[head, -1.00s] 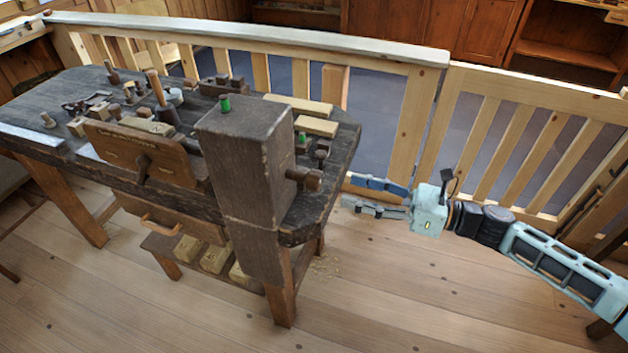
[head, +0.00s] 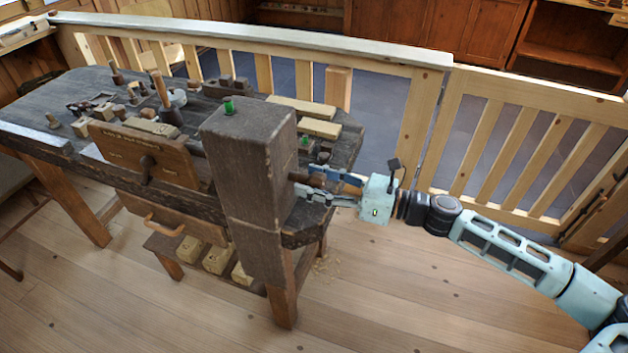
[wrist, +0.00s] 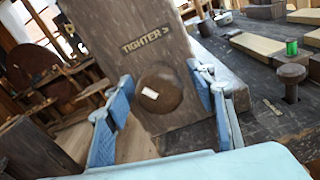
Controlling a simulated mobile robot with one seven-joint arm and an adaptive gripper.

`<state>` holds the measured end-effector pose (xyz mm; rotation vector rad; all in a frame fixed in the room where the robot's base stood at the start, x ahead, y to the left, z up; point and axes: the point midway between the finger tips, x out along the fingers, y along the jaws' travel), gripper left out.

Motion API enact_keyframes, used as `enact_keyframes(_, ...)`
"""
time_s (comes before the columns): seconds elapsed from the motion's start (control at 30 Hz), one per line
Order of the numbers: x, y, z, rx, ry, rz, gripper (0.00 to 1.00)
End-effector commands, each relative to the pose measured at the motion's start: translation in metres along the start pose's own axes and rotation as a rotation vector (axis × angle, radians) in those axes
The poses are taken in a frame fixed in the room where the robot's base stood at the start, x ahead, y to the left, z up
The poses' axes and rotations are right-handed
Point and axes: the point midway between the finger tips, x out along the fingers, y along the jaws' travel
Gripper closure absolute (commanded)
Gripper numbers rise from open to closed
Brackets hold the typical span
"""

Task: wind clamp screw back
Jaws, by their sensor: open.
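The clamp screw's dark wooden knob (head: 318,180) sticks out from the right side of the tall wooden block (head: 248,170) at the bench end. In the wrist view, the round knob (wrist: 165,92) bears a white mark and faces me, with the lettering "TIGHTER >" above it on the block (wrist: 145,40). My gripper (head: 312,184) is open at the knob, one finger on either side. In the wrist view, the blue-padded fingers of my gripper (wrist: 164,84) flank the knob, with a visible gap on the left. Contact on the right cannot be told.
The workbench (head: 50,97) carries several tools, pale wood blocks (head: 318,127) and a green spool (head: 228,106). In the wrist view, a mushroom-shaped peg (wrist: 291,80) stands to the right of the fingers. A wooden railing (head: 420,120) runs behind.

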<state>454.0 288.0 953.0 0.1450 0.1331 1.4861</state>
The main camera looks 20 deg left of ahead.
Motion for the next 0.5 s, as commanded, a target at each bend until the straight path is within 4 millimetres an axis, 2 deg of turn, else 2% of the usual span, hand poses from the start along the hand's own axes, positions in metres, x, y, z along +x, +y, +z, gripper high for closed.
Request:
enact_keyframes(0.07,-0.0001,0.0,-0.0001,0.0,0.0,0.0,0.49)
enact_keyframes(0.43,-0.0003,0.0,-0.0003,0.0,0.001,0.0,0.89)
enact_keyframes(0.5,-0.0003,0.0,-0.0003,0.0,0.001,0.0,0.92)
